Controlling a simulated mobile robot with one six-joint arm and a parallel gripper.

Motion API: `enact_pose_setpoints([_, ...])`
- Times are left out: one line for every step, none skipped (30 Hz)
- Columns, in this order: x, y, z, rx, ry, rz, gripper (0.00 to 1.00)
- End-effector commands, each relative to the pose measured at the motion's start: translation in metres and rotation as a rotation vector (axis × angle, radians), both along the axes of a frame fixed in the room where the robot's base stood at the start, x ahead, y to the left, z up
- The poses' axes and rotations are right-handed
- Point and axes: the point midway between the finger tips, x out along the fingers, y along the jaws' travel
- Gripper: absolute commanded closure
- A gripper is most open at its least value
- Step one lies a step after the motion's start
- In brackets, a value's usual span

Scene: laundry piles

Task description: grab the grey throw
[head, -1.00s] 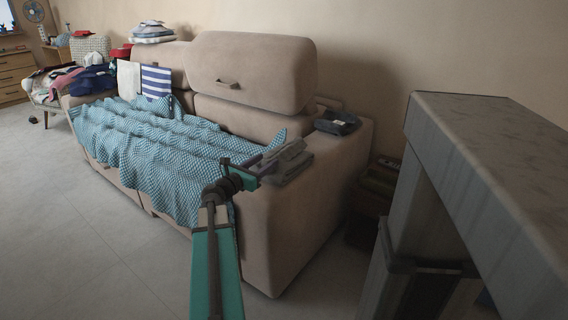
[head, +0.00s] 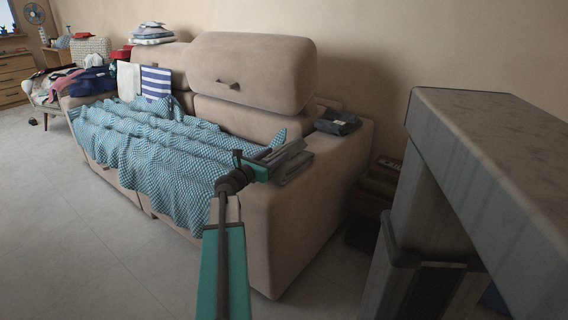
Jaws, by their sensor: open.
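A darker grey folded cloth (head: 338,122) lies farther back on the same armrest.
The beige sofa (head: 300,220) has a teal patterned blanket (head: 150,145) spread over its seat. A grey-topped counter (head: 490,120) stands close at the right. Clothes (head: 90,80) are piled at the far left. The floor (head: 70,220) at the left is clear.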

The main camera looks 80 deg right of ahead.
Motion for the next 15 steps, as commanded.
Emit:
enact_pose_setpoints([-0.005,-0.007,-0.002,-0.001,0.0,-0.001,0.53])
enact_pose_setpoints([-0.005,-0.01,-0.001,-0.001,0.0,-0.001,0.53])
enact_pose_setpoints([-0.007,-0.013,-0.001,-0.001,0.0,-0.001,0.53])
enact_pose_setpoints([-0.008,-0.016,-0.001,-0.001,0.0,-0.001,0.53])
enact_pose_setpoints([-0.009,-0.018,-0.001,-0.001,0.0,-0.001,0.53])
enact_pose_setpoints([-0.011,-0.02,0.0,-0.001,0.0,-0.001,0.53])
enact_pose_setpoints([-0.012,-0.021,0.0,-0.001,0.0,-0.001,0.53])
enact_pose_setpoints([-0.013,-0.022,0.0,-0.001,0.0,-0.001,0.53])
enact_pose_setpoints([-0.014,-0.023,0.0,-0.001,0.0,-0.001,0.53])
enact_pose_setpoints([-0.014,-0.024,0.0,-0.001,0.0,-0.001,0.53])
enact_pose_setpoints([-0.014,-0.024,0.001,-0.001,0.0,-0.001,0.53])
enact_pose_setpoints([-0.014,-0.024,0.001,-0.001,0.0,-0.001,0.53])
enact_pose_setpoints([-0.014,-0.024,0.001,-0.001,0.0,0.0,0.53])
enact_pose_setpoints([-0.014,-0.023,0.001,-0.001,0.0,0.0,0.53])
enact_pose_setpoints([-0.014,-0.023,0.001,-0.001,0.0,0.0,0.53])
